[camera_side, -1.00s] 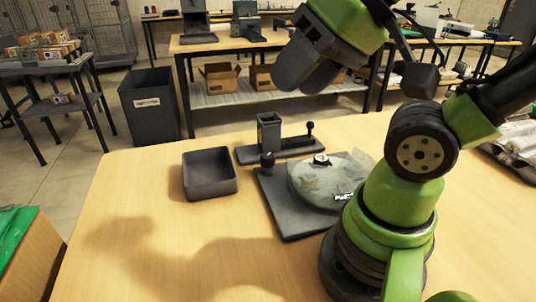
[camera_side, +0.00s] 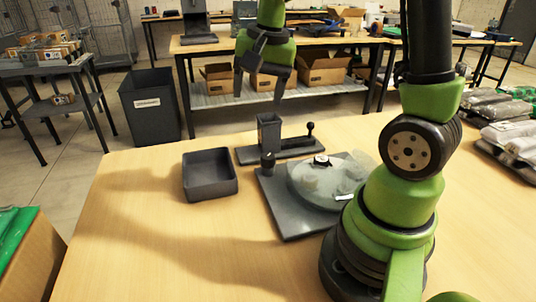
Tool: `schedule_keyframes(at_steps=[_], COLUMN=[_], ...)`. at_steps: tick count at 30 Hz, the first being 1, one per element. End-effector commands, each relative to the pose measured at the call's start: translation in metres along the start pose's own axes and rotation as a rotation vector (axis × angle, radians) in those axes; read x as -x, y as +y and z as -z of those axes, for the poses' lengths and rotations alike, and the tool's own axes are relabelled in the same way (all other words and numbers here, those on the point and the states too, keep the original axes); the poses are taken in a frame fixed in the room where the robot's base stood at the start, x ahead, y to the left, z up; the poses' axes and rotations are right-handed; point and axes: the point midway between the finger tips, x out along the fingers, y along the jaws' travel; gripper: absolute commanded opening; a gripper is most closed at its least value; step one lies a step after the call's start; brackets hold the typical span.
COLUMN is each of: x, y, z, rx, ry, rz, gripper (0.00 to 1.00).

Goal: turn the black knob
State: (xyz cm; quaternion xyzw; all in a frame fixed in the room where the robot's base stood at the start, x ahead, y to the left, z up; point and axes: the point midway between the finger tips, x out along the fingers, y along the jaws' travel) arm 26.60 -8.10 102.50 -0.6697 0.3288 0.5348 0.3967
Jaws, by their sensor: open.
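A small black knob (camera_side: 267,160) stands at the back left corner of a dark grey base plate (camera_side: 283,217) on the wooden table. A round translucent disc (camera_side: 311,187) sits on this plate, with a small black and white piece (camera_side: 321,161) at its middle. Behind it, a fixture (camera_side: 270,133) with a square upright tube carries a lever with a black ball top (camera_side: 310,128). My gripper (camera_side: 258,97) hangs in the air above the fixture, fingers down, open and empty, apart from the knob. My arm base covers the plate's right side.
An empty dark grey tray (camera_side: 210,190) lies left of the plate. The table's front left (camera_side: 150,240) is clear. A black bin (camera_side: 150,115) stands on the floor behind. Packaged garments (camera_side: 510,135) lie at the right.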

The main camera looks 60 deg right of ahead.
Motion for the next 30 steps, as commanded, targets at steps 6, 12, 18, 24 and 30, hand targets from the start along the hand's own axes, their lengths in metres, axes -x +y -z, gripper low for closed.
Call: schedule_keyframes(at_steps=[6,12,18,24,30], x=[-0.068,-0.095,-0.117,-0.154,-0.182], y=[0.021,0.034,0.039,0.045,0.05], z=[0.044,0.056,0.053,0.049,0.046], rx=[-0.239,-0.325,-0.331,-0.329,-0.328], ry=[-0.062,-0.082,-0.087,-0.087,-0.084], rz=[-0.144,-0.194,-0.199,-0.199,-0.196], gripper=[0.66,0.66,0.66,0.66,0.66])
